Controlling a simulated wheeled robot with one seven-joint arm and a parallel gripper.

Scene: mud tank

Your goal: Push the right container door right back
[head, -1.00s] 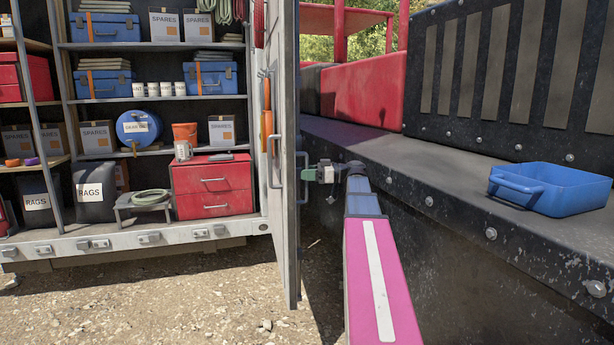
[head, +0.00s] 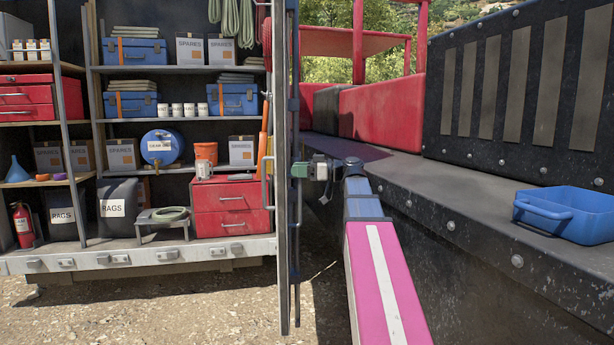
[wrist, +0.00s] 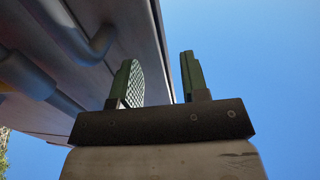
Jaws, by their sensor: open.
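The right container door (head: 282,230) stands swung out, seen almost edge-on as a tall grey panel in the head view. In the wrist view the door (wrist: 125,30) fills the upper left, with a bent grey handle bar (wrist: 95,45) on it. My gripper (head: 299,171) is on the right side of the door, close to its edge. In the wrist view its two green fingers (wrist: 160,82) are apart with nothing held between them. The left finger overlaps the door, and the right one shows against sky. I cannot tell whether a finger touches the door.
Left of the door is the open container with shelves (head: 180,68), blue cases and a red drawer unit (head: 230,207). To the right a dark machine ledge (head: 440,190) runs close beside my arm and carries a blue tray (head: 565,213). Gravel ground (head: 150,300) is clear in front.

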